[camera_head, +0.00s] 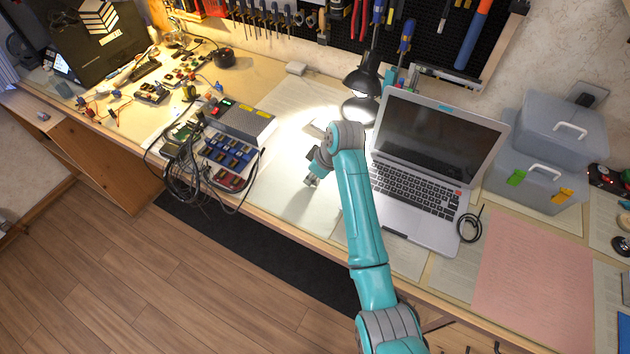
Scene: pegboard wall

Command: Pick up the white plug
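A small white block-like thing (296,68), which looks like the white plug, lies at the back of the workbench below the pegboard. It is small in view and its prongs cannot be made out.
A black desk lamp (362,82) stands right of the white thing. An open laptop (425,195) is right of my arm. A grey device (240,121) with cables stands left. Tools hang on the pegboard (425,40). The bench between device and lamp is mostly clear.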

